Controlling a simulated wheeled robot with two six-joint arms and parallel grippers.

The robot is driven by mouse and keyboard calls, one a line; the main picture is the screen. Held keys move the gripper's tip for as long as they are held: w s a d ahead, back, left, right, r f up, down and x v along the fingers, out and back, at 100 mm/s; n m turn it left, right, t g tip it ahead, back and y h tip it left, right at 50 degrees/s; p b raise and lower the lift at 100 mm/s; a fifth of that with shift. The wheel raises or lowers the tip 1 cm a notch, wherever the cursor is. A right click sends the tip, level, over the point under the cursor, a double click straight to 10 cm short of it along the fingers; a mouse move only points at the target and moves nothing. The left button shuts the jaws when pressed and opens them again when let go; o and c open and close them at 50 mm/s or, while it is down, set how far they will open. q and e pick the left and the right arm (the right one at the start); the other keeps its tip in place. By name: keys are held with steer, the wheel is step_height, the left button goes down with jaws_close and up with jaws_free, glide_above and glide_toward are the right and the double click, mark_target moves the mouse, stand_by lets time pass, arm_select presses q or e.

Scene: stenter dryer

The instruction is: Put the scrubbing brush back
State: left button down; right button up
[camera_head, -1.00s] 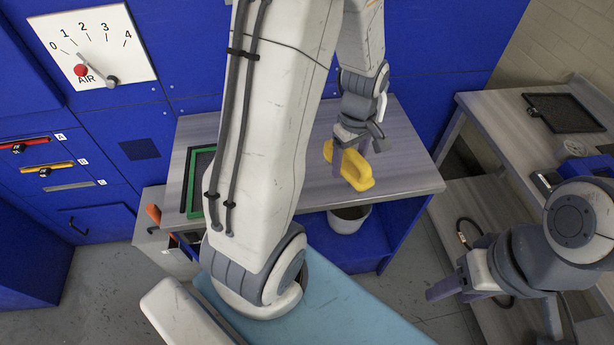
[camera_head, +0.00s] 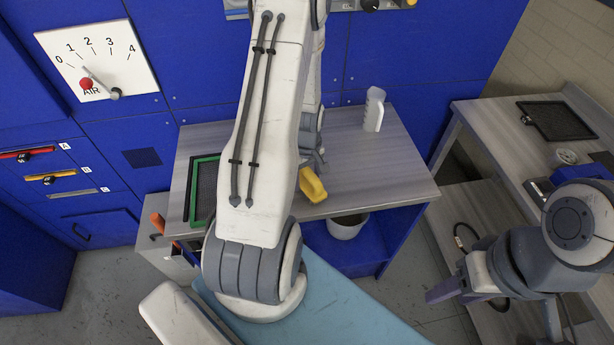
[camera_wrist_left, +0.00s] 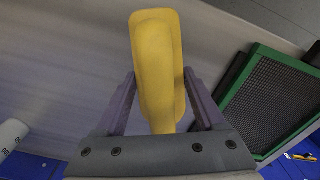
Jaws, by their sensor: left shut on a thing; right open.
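The yellow scrubbing brush (camera_head: 312,186) is held by my left gripper (camera_head: 314,166) above the grey worktop (camera_head: 385,170), near its front edge. My left arm partly covers the gripper in the head view. In the left wrist view the brush (camera_wrist_left: 156,62) lies lengthwise between the two fingers, which are shut on it. Whether the brush touches the worktop is unclear. My right gripper (camera_head: 462,290) is open and empty, to the right of the worktop.
A green-framed mesh screen (camera_head: 193,205) lies at the worktop's left. A white jug (camera_head: 374,112) stands at the back. A pale bucket (camera_head: 347,229) sits below. An orange-handled item (camera_head: 157,221) is at the lower left. The worktop's right part is clear.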

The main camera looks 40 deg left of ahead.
arm_select(q)
steer(key=shift+f, duration=0.2)
jaws_free()
steer(key=shift+r, duration=0.25)
step_height(320, 180, up, 12)
steer(key=shift+d+f+b, duration=0.1)
steer(key=shift+d+b, duration=0.05)
steer(key=shift+b, duration=0.75)
